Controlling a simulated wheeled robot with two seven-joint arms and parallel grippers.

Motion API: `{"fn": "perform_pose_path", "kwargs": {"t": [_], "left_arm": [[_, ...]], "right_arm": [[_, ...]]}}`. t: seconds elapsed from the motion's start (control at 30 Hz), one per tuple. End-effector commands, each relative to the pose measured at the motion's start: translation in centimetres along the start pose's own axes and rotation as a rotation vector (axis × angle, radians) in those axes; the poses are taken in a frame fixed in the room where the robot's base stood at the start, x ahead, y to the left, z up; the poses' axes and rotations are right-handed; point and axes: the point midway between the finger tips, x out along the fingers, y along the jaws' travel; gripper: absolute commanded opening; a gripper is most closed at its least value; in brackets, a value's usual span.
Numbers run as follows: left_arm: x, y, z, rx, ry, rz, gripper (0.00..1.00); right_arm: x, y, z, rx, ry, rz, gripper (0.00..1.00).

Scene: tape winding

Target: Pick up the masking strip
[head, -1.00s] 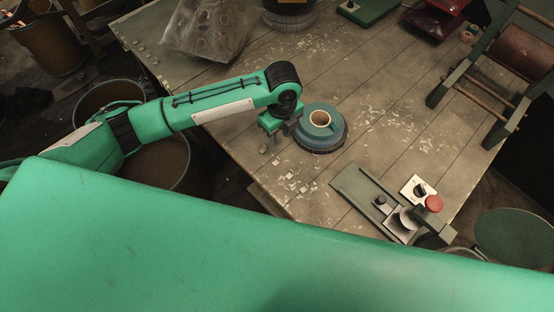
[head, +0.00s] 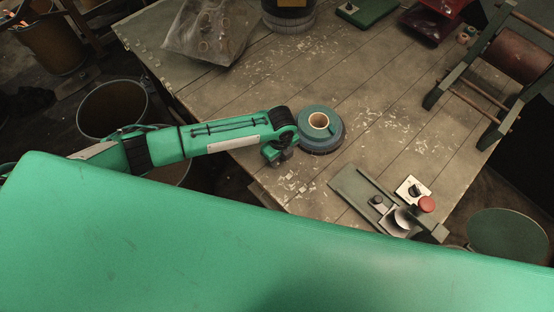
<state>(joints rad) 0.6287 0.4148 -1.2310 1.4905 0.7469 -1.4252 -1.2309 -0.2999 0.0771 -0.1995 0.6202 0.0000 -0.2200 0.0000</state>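A blue-green roll of tape (head: 333,137) with a tan core sits on the worn table. It is the only thing I see that may be the masking strip; I cannot tell for sure. My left gripper (head: 279,160) points down just left of the roll, near the table's front left part. A small gap seems to lie between them. Its fingers are small and dark, and I cannot tell whether they are open or shut. I see nothing clearly held in it. My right gripper is not in view.
A frame with a brown roller (head: 517,55) stands at the right. A clear bag (head: 207,32) and another roll (head: 289,20) lie at the back. The table's middle is mostly clear.

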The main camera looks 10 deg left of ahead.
Motion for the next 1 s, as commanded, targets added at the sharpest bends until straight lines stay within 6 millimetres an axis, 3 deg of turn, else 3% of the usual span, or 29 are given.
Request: {"fn": "perform_pose_path", "kwargs": {"t": [0.17, 0.3, 0.8, 1.0], "left_arm": [[0.0, 0.0, 0.0, 0.000, 0.000, 0.000, 0.28], [0.0, 0.0, 0.0, 0.000, 0.000, 0.000, 0.01], [-0.1, 0.0, 0.0, 0.000, 0.000, 0.000, 0.00], [-1.1, -0.1, 0.0, -0.001, -0.001, -0.002, 0.00]], "right_arm": [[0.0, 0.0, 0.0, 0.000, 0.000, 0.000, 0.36], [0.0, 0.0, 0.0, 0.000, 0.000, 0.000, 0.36], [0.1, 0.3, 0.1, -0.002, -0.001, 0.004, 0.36], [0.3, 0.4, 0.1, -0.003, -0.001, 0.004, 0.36]]}}
